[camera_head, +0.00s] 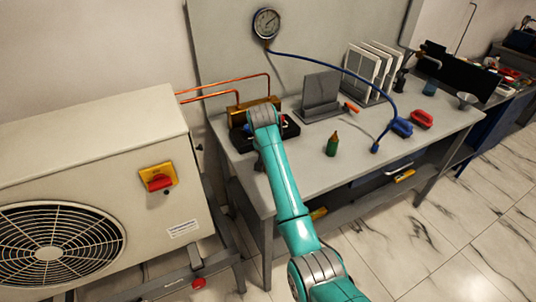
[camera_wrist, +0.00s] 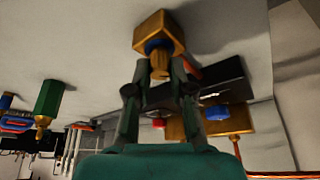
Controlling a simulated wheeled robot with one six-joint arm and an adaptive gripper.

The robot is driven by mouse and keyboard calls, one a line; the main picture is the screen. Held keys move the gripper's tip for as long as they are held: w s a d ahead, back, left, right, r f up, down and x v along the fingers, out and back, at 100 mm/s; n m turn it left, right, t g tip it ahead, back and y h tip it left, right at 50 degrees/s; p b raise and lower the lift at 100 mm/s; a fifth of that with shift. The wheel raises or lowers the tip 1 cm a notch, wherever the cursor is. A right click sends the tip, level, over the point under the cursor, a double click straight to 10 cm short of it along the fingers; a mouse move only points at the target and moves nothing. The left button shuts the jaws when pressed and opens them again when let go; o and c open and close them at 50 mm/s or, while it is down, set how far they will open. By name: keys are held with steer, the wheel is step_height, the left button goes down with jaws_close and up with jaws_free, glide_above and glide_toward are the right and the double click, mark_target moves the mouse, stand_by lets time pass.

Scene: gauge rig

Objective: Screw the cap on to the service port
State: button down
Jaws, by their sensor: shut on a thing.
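My gripper (camera_wrist: 160,72) is shut on a small brass piece, the cap (camera_wrist: 160,66), in the wrist view. That view looks roughly upside down. Just beyond the cap is a blue ring (camera_wrist: 156,45) on a brass block (camera_wrist: 158,26), in line with the cap. This looks like the service port. I cannot tell whether the cap touches it or how far on it sits. In the head view, my wrist covers the fingers, the cap and the port.
A brass manifold (camera_wrist: 184,126) with a blue knob (camera_wrist: 217,112) and a red knob (camera_wrist: 158,123) is close by. Copper pipes (camera_head: 238,78) reach it. A black tray (camera_head: 291,128) lies beside my wrist. A green bottle (camera_head: 332,145) stands right, with clear bench between.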

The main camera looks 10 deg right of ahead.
steer(key=shift+d, duration=0.2)
steer(key=m+h, duration=0.1)
steer(key=m, duration=0.1)
steer(key=m+g, duration=0.1)
steer(key=m, duration=0.2)
steer(key=shift+h, duration=0.4)
steer(key=shift+d, duration=0.1)
steer(key=shift+m, duration=0.3)
steer(key=m+g, duration=0.1)
steer(key=m, duration=0.2)
steer(key=shift+h, duration=0.4)
steer(key=shift+f+m+g, duration=0.15)
steer(key=shift+m+g, duration=0.65)
steer(key=shift+m, duration=0.6)
steer(key=c, duration=1.2)
jaws_free()
steer(key=shift+s+d, duration=0.1)
